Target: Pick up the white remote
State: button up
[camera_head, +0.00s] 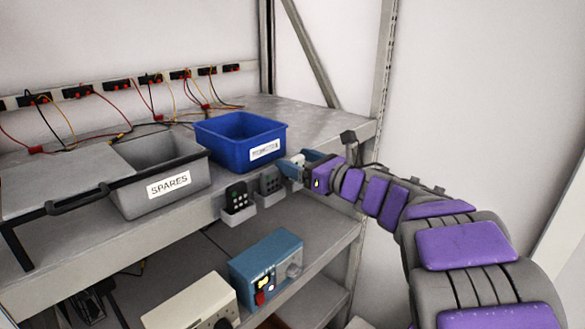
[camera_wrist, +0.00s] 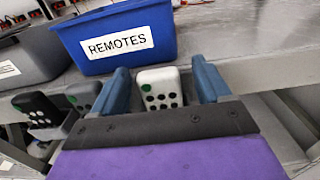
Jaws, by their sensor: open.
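The white remote (camera_wrist: 159,88), with a green button and several black ones, stands upright at the shelf's front edge. In the wrist view it appears between the two blue fingers of my gripper (camera_wrist: 164,84), with its lower part hidden behind the gripper body. The fingers are spread, with a gap visible on both sides of the remote. In the head view my gripper (camera_head: 301,162) is at the shelf edge, right of the other remotes, and only a small part of the white remote (camera_head: 297,159) shows.
A black remote (camera_head: 238,196) and a grey remote (camera_head: 269,183) sit in holders on the shelf edge. A blue instrument (camera_head: 262,262) stands below.

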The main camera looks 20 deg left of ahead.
jog(key=shift+w+d+r, duration=0.15)
jog(key=shift+w+d, duration=0.05)
jog(key=shift+d, duration=0.2)
jog(key=shift+s+a, duration=0.1)
jog(key=shift+a, duration=0.85)
jog(key=c, duration=0.3)
jog(key=shift+s, duration=0.15)
jog(key=shift+c, duration=0.7)
jog(key=shift+w+d+f, duration=0.2)
jog(key=c, duration=0.6)
